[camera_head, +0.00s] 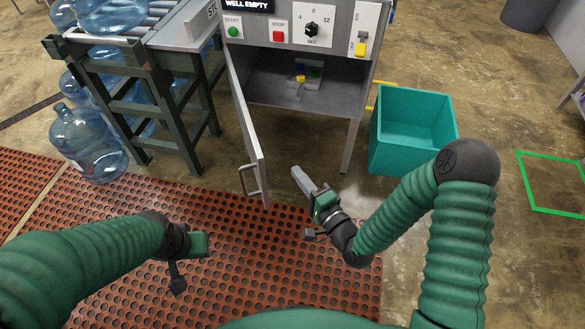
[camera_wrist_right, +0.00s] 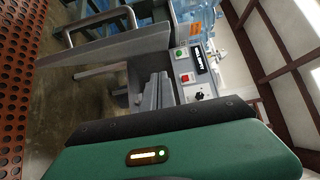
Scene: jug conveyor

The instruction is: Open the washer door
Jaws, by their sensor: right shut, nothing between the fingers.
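The grey washer door (camera_head: 246,128) stands swung open on the left side of the machine's front, with the lit cavity behind it exposed. Its bar handle (camera_head: 248,180) is near the free lower end. In the right wrist view the door (camera_wrist_right: 110,50) spans the upper left, with its handle (camera_wrist_right: 98,22) above. My right gripper (camera_head: 298,175) is shut and empty, to the right of the door's free end and apart from the handle. Its grey fingers (camera_wrist_right: 158,90) show together in the wrist view. My left gripper (camera_head: 200,243) is low over the mat; its fingers cannot be made out.
The machine's cavity (camera_head: 318,95) holds a small tray with coloured pieces. A teal bin (camera_head: 413,157) stands right of the machine. A roller conveyor (camera_head: 140,60) with water jugs (camera_head: 90,142) is at left. A red perforated mat (camera_head: 230,270) covers the near floor.

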